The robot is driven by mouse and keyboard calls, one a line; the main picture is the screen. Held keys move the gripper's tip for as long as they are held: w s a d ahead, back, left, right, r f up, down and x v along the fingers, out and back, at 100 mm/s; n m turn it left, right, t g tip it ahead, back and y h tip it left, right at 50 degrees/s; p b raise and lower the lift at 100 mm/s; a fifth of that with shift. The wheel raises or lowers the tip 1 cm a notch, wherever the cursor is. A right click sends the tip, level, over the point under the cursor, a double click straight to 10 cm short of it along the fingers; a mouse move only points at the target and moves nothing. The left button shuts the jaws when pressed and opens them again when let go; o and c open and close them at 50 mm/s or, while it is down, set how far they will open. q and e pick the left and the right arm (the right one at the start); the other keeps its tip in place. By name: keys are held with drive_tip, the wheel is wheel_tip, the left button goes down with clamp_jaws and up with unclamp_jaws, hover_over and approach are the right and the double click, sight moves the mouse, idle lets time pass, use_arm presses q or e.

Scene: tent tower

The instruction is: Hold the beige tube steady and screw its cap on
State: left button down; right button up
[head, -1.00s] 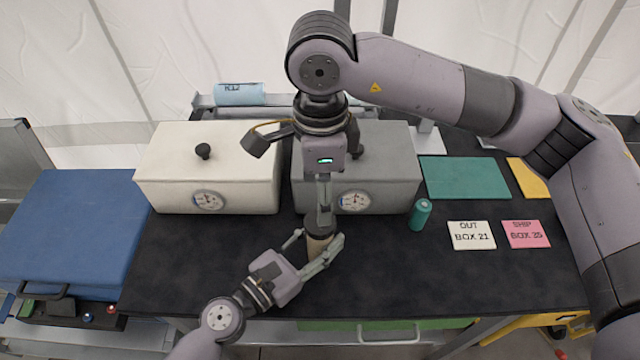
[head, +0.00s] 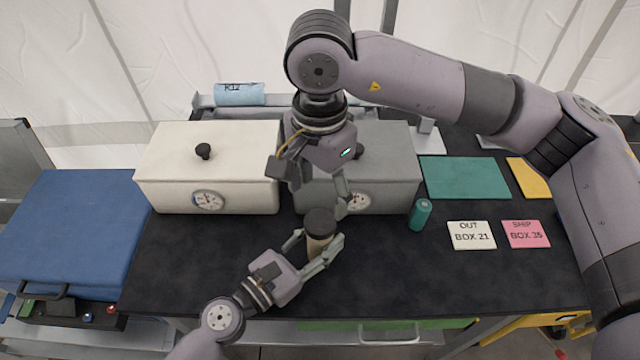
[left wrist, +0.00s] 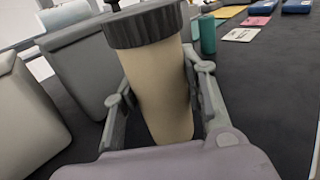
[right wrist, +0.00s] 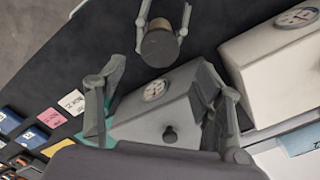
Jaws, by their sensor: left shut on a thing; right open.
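The beige tube (head: 317,247) stands upright near the front middle of the dark table. Its dark ridged cap (head: 319,220) sits on top; how tight it is cannot be told. My left gripper (head: 316,245) is shut around the tube's body, with a finger on each side in the left wrist view, where the tube (left wrist: 158,95) and cap (left wrist: 145,27) are large. My right gripper (head: 320,195) is open and empty just above and behind the cap, turned about its axis. In the right wrist view the cap (right wrist: 160,48) lies beyond its fingertips, not between them.
A cream box (head: 165,190) and a grey box (head: 390,195) with dials stand behind the tube. A teal cylinder (head: 420,214) stands to the right, near the white card (head: 472,240) and pink card (head: 526,240). The table's front right is clear.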

sight(320, 221)
wheel_tip(320, 221, down, 8)
drive_tip(key=shift+r, duration=0.2)
idle(0.3)
drive_tip(key=c, duration=1.2)
drive_tip(key=m, duration=0.8)
drive_tip(key=o, duration=1.4)
drive_tip(key=shift+c, duration=0.2)
wheel_tip(320, 221, up, 12)
